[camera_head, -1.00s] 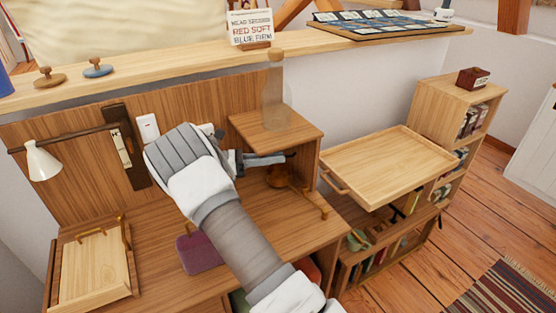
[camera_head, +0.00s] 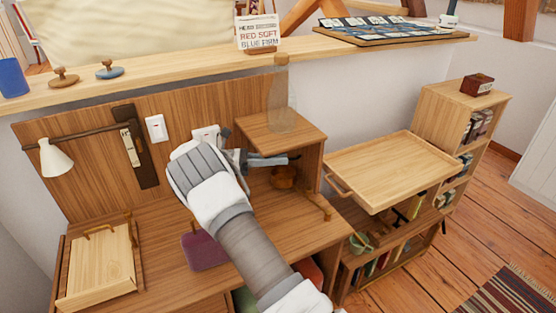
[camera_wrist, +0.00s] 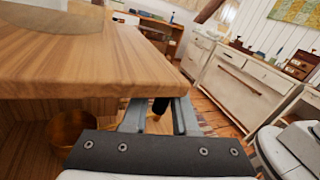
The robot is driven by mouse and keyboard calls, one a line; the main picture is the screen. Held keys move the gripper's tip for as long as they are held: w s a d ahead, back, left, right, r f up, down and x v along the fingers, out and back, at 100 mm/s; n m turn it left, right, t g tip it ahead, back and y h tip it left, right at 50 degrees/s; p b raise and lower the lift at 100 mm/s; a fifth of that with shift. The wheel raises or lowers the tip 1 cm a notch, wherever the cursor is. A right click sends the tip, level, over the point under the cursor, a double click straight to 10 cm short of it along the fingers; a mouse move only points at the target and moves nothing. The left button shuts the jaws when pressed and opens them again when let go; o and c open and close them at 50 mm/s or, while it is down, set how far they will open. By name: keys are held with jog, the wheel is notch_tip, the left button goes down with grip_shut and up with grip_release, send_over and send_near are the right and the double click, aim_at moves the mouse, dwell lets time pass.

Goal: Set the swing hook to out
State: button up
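My gripper (camera_head: 284,160) is at the front of the small raised wooden shelf (camera_head: 268,130), its fingers pointing right. In the wrist view my gripper (camera_wrist: 159,112) has its two grey fingers apart. A slim dark piece with a brassy bit below it (camera_wrist: 160,106) shows in the gap between them. It may be part of the swing hook, but I cannot tell whether the fingers touch it. In the head view a dark tip (camera_head: 294,157) shows at the finger ends. The hook's setting cannot be made out.
A clear glass bottle (camera_head: 281,100) stands on the raised shelf. A brown pot (camera_head: 284,177) sits beneath it. A wooden tray (camera_head: 390,168) is to the right. A lamp (camera_head: 55,158) and wooden box (camera_head: 100,265) are at left. A purple item (camera_head: 204,251) lies on the desk.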

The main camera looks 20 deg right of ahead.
jog(key=shift+o, duration=0.7)
jog(key=v, duration=1.2)
jog(key=shift+s+p, duration=0.1)
jog(key=shift+p, duration=0.2)
